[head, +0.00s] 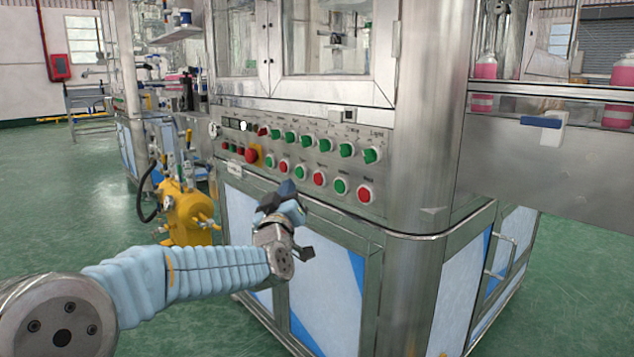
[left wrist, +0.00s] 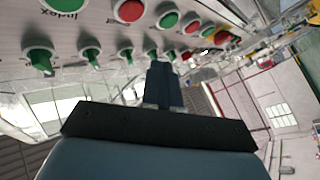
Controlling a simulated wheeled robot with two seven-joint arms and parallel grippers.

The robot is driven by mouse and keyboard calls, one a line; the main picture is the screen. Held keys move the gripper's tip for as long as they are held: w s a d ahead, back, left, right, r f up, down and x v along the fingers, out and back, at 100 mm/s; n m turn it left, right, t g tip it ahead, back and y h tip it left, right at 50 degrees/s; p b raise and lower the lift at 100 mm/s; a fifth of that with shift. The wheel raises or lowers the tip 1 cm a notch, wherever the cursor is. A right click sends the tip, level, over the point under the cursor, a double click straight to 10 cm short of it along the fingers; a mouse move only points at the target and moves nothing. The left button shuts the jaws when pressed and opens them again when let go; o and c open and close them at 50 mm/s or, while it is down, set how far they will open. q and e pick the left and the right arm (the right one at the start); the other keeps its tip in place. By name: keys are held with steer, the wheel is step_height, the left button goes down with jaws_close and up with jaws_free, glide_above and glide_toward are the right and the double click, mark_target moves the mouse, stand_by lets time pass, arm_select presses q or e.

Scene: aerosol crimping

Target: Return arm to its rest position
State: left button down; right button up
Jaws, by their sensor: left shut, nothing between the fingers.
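My left arm (head: 190,274) comes in from the lower left of the head view in a pale blue sleeve. My left gripper (head: 287,190) is shut and empty, in front of the machine's control panel (head: 325,172), just below its lower row of buttons. In the left wrist view the shut fingers (left wrist: 164,85) point toward the panel's rows of green switches and round buttons. Whether the fingertips touch the panel cannot be told. My right gripper is not in view.
The steel machine cabinet (head: 421,120) fills the middle and right. A yellow unit with a hose (head: 187,216) stands left of it, behind my arm. A conveyor ledge with pink bottles (head: 485,70) is at the right. Green floor (head: 60,190) is open at the left.

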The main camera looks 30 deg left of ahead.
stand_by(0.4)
